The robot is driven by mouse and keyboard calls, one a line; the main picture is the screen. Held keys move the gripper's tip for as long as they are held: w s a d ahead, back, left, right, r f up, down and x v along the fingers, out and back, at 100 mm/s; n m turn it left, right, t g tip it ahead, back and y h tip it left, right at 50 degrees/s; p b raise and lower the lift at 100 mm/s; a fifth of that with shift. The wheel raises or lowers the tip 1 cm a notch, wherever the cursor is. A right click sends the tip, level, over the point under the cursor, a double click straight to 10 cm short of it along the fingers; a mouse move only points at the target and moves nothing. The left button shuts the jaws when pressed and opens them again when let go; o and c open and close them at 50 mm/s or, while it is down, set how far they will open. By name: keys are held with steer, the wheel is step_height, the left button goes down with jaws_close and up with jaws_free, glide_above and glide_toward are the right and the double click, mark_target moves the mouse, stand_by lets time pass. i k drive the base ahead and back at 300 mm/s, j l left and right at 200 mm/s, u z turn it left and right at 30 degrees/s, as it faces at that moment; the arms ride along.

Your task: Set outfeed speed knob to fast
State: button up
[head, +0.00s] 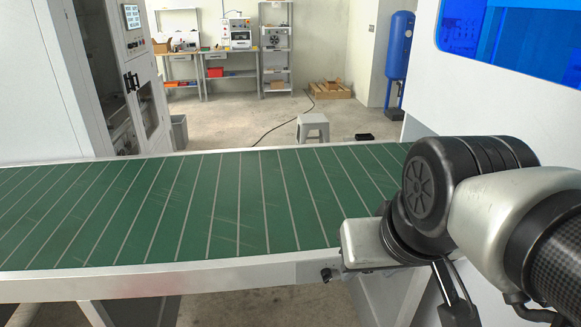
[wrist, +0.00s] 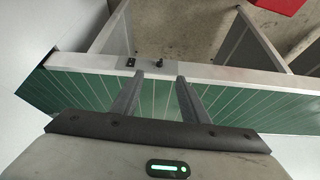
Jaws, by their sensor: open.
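The outfeed speed knob (wrist: 160,62) is a small black knob on a light plate on the conveyor's metal side rail. In the head view, a small dark knob (head: 327,274) shows at the rail's front edge, just left of my arm. My gripper (wrist: 160,76) is open and empty in the wrist view. Its two fingers stand apart, with the knob seen between and just beyond their tips. No contact with the knob shows. The knob's pointer and markings are too small to read. In the head view I cannot make out the fingers clearly.
A black rocker-like switch (wrist: 130,62) sits beside the knob on the rail. The green conveyor belt (head: 225,205) runs across, bare of boxes. White machine housings stand at both ends. A grey stool (head: 313,126) and shelves are far behind. A red object (wrist: 280,4) lies on the floor.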

mark_target(326, 274)
steer(key=i+j+z, duration=0.1)
steer(key=j+z, duration=0.4)
steer(key=k+z, duration=0.2)
steer(key=z, duration=0.15)
steer(key=k+z, duration=0.2)
steer(key=z, duration=0.15)
steer(key=k+l+z, duration=0.15)
steer(key=z, duration=0.15)
